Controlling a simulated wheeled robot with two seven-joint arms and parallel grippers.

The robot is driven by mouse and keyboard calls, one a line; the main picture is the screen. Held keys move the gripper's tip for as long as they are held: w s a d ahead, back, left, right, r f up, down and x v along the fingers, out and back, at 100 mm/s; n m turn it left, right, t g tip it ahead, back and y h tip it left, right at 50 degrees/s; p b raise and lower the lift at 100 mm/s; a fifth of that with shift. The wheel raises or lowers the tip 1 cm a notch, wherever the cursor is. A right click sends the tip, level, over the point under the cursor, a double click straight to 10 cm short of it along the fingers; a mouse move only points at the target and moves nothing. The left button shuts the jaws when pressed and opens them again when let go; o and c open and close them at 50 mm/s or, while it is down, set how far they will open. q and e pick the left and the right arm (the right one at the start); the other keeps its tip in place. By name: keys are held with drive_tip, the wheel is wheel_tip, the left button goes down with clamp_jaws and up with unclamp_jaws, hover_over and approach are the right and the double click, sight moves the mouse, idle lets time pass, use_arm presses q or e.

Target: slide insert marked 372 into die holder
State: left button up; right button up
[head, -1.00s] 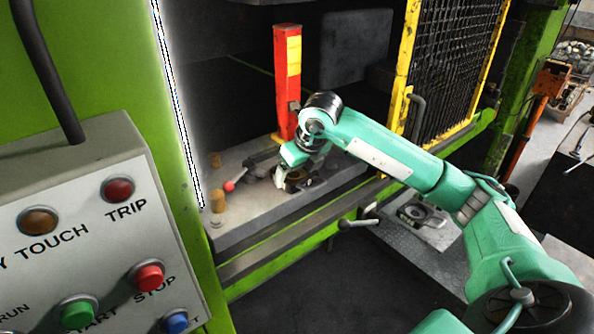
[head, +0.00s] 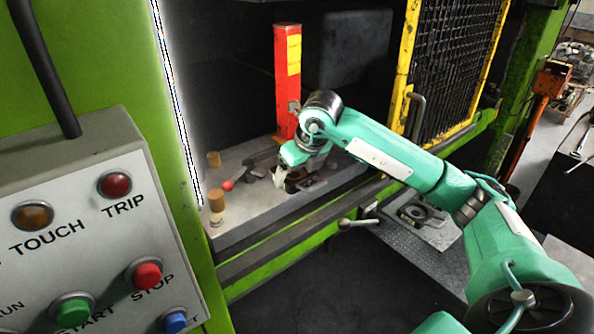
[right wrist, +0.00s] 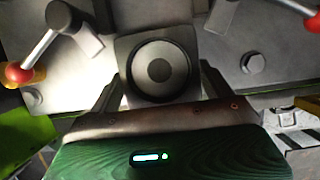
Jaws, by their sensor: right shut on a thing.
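My right gripper (head: 285,178) is low over the press bed, at the die area in front of the red post. In the right wrist view its two fingers (right wrist: 160,90) stand on either side of a square metal block with a round, ringed face (right wrist: 158,70), and they are shut on it. This block appears to be the insert; no number is readable on it. The die holder (right wrist: 205,35) seems to be the grey metal around and beyond the block. Whether the block sits fully inside it cannot be told. My left gripper is not in view.
A lever with a red ball (head: 227,185) and two tan pegs (head: 217,202) stand left of the gripper. The red post (head: 288,85) rises behind it. A yellow-framed mesh guard (head: 450,65) stands to the right. Another round-centred block (head: 424,218) lies on the side plate.

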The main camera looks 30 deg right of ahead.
drive_tip(key=o, duration=2)
drive_tip(key=shift+c, duration=0.2)
drive_tip(key=shift+s+f, duration=0.15)
drive_tip(key=shift+r+b, duration=0.3)
drive_tip(key=shift+b, duration=0.05)
drive_tip(key=b+v, duration=0.3)
drive_tip(key=v, duration=1)
drive_tip(key=shift+s+r, duration=0.15)
drive_tip(key=shift+r, duration=0.1)
